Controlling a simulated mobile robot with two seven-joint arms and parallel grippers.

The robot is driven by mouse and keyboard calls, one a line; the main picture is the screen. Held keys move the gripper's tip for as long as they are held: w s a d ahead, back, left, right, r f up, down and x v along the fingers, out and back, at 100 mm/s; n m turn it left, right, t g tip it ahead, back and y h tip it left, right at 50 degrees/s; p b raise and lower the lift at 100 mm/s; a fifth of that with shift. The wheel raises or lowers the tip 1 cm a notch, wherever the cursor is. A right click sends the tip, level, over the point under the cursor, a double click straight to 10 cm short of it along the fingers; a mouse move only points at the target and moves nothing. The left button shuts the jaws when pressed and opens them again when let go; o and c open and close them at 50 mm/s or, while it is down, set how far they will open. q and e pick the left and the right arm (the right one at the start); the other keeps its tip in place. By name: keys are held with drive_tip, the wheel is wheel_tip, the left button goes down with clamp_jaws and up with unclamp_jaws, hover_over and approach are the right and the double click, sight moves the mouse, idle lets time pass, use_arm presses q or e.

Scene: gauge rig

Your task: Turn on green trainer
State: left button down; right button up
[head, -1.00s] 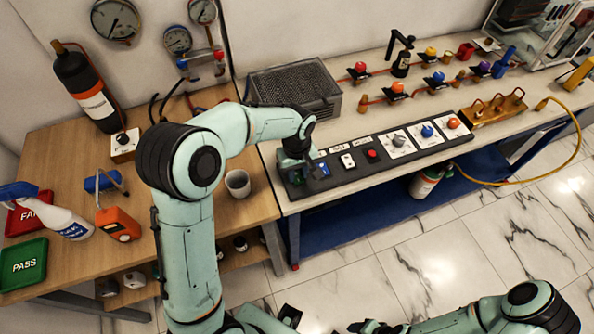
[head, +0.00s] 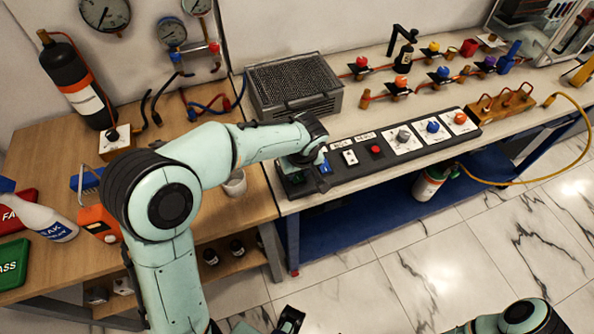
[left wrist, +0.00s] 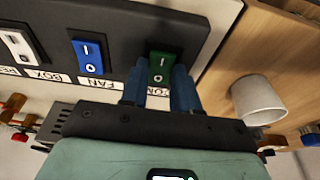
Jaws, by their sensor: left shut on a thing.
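The green rocker switch (left wrist: 162,70) is at the end of the black control panel (left wrist: 210,22), marked I and O. Its label is partly covered by my gripper. My left gripper (left wrist: 160,88) has one finger on each side of the switch and is shut on it. In the head view my left gripper (head: 298,172) is over the left end of the panel (head: 345,178), where the arm and hand mostly hide the green switch.
Beside the green switch is a blue rocker switch (left wrist: 88,56) labelled FAN, then a white switch (left wrist: 18,44). A red button (head: 375,149) and several knobs continue rightward. A white cup (head: 235,183) stands left of the panel, near my left forearm. A mesh-topped box (head: 293,86) stands behind.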

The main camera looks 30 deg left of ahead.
use_arm(q)
drive_tip(key=c, duration=0.8)
unclamp_jaws()
drive_tip(key=shift+c, duration=0.2)
drive_tip(key=p+v, duration=0.1)
drive_tip(key=v, duration=1.2)
drive_tip(key=shift+r, duration=0.2)
drive_tip(key=shift+d, duration=0.1)
